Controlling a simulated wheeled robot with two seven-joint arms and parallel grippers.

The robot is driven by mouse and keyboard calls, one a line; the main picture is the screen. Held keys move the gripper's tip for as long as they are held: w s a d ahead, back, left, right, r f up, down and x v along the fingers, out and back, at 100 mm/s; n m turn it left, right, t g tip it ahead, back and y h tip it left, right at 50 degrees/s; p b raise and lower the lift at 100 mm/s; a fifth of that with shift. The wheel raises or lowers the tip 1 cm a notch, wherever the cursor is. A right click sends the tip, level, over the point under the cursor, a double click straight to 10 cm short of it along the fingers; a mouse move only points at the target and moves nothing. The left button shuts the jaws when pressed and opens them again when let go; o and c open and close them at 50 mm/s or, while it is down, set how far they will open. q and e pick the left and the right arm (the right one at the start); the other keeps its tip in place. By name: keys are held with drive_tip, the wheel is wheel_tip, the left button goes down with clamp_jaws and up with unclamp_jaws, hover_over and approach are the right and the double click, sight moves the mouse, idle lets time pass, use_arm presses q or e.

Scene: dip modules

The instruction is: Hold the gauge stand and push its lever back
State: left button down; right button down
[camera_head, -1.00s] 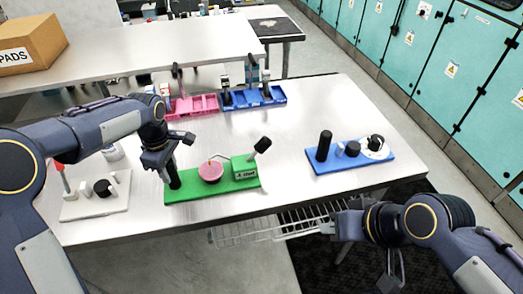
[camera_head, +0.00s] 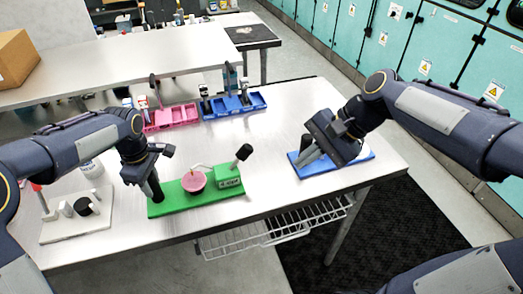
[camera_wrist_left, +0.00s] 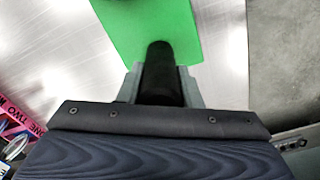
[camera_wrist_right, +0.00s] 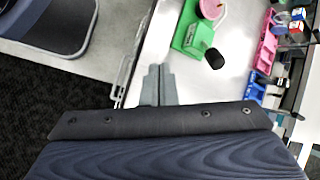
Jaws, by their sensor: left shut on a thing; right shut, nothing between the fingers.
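The gauge stand is a green base (camera_head: 165,208) with a black post, a pink round dish (camera_head: 193,181) and a green block (camera_head: 228,180) bearing a lever with a black knob (camera_head: 244,152). The lever leans up and right. My left gripper (camera_head: 150,178) is shut on the black post (camera_wrist_left: 158,72) at the stand's left end. My right gripper (camera_head: 310,155) is shut and empty, over the blue board, right of the lever and apart from it. The right wrist view shows the knob (camera_wrist_right: 214,59) and green block (camera_wrist_right: 197,38) beyond its closed fingertips (camera_wrist_right: 157,70).
The blue board (camera_head: 364,153) is partly hidden under my right gripper. A white board (camera_head: 75,228) with small parts lies left. Pink (camera_head: 172,116) and blue (camera_head: 233,106) trays stand behind. A wire rack (camera_head: 272,230) hangs below the front edge. Bare table lies between stand and blue board.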

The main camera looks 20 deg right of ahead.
sight(239, 158)
drive_tip(key=w+d+f+m+g+y, duration=0.1)
drive_tip(key=w+f+m+y, duration=0.1)
drive_tip(key=w+m, duration=0.2)
drive_tip(key=w+d+f+m+y, duration=0.1)
drive_tip(key=w+m, duration=0.4)
drive_tip(key=w, duration=0.5)
drive_tip(key=shift+w+d+f+m+g+y, duration=0.3)
drive_tip(key=shift+d+f+g+y, duration=0.1)
drive_tip(key=shift+d+f, duration=0.5)
drive_tip(key=shift+a+f, duration=0.1)
drive_tip(key=shift+a, duration=0.05)
drive_tip(key=x, duration=1)
drive_tip(key=shift+a+r+h, duration=0.2)
drive_tip(key=shift+r+h, duration=0.15)
drive_tip(key=shift+h, duration=0.05)
